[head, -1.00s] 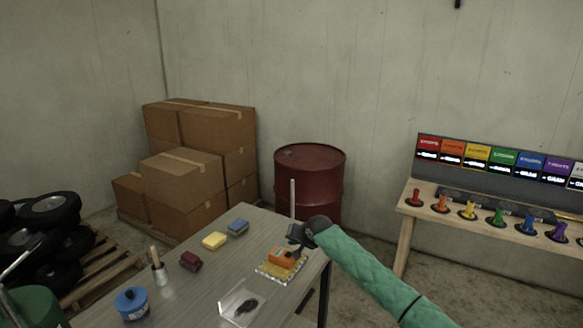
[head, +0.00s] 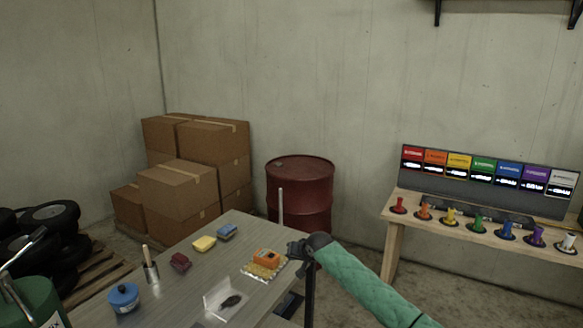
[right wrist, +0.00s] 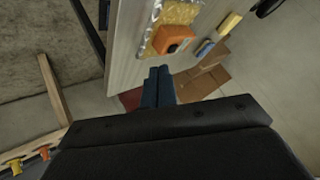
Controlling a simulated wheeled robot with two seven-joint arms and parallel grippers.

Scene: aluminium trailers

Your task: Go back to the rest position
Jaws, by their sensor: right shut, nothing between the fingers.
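My right gripper (head: 296,248) is at the right edge of the grey table (head: 190,262), its green-sleeved arm coming in from the lower right. In the right wrist view its two fingers (right wrist: 158,86) are together with nothing between them. An orange block-like object (head: 267,257) sits on a yellow patterned pad (head: 262,271) just left of the gripper, apart from it. Both also show in the right wrist view, the orange object (right wrist: 173,39) beyond the fingertips. My left gripper is not in view.
On the table are a blue sponge (head: 227,231), a yellow sponge (head: 204,243), a dark red block (head: 180,262), a blue round container (head: 123,297) and a clear tray (head: 222,306). A red barrel (head: 300,190) and cardboard boxes (head: 180,190) stand behind. A bench (head: 480,232) with coloured handles is at right.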

